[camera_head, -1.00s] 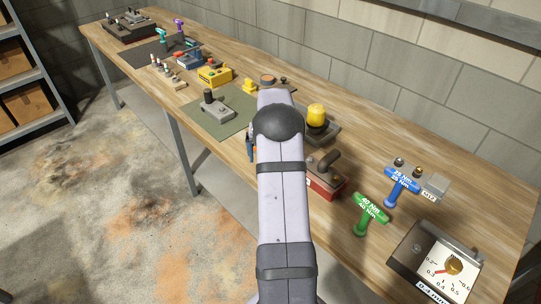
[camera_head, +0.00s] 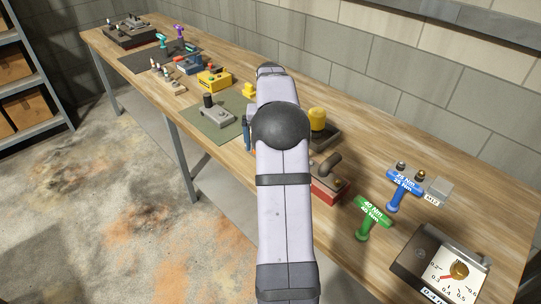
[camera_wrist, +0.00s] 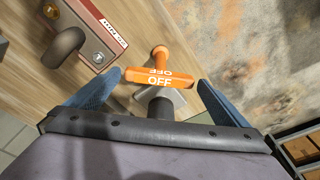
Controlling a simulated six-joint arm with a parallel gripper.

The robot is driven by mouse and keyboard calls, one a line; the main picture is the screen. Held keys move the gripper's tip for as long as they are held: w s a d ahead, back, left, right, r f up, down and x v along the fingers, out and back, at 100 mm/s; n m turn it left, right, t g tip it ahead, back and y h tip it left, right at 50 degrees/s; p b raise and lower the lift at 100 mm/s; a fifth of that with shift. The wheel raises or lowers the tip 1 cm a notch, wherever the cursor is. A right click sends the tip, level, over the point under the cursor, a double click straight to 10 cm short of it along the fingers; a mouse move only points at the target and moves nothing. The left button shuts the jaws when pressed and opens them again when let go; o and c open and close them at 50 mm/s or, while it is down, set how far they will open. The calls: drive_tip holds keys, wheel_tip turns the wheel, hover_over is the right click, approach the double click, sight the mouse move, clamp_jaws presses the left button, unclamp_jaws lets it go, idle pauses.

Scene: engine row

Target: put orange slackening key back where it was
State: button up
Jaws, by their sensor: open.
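The orange slackening key (camera_wrist: 149,77), marked OFF, shows in the wrist view. Its crossbar lies between the two blue fingers of my gripper (camera_wrist: 160,78), with a gap at either side. Its orange shank points away up the picture. A grey block and a dark post show just below the crossbar; I cannot tell whether the key touches them. My gripper is open. In the head view my arm hides the key and most of my gripper; only a bit of blue shows beside the arm.
A red box with a dark handle (camera_wrist: 73,45) is close at the upper left of the wrist view. In the head view, blue (camera_head: 404,189) and green (camera_head: 370,220) keys and a dial gauge (camera_head: 440,264) stand front right. A yellow-knobbed device (camera_head: 318,119) is right of my arm.

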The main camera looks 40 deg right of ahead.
drive_tip(key=shift+s+a+r, duration=0.1)
drive_tip(key=shift+a+r, duration=0.05)
drive_tip(key=shift+r, duration=0.8)
drive_tip(key=shift+s+a+r, duration=0.1)
drive_tip(key=shift+r, duration=0.85)
drive_tip(key=s+a+f+n, duration=0.2)
drive_tip(key=a+n, duration=0.1)
drive_tip(key=a, duration=0.9)
drive_tip(key=s+a+f+n, duration=0.2)
drive_tip(key=s+a, duration=0.1)
drive_tip(key=a, duration=0.9)
drive_tip(key=s+a+f+n+g+y, duration=0.1)
drive_tip(key=s+a+f+n, duration=0.3)
drive_tip(key=s+a, duration=0.7)
drive_tip(key=s+f, duration=0.2)
drive_tip(key=s, duration=0.1)
drive_tip(key=shift+s+a, duration=0.35)
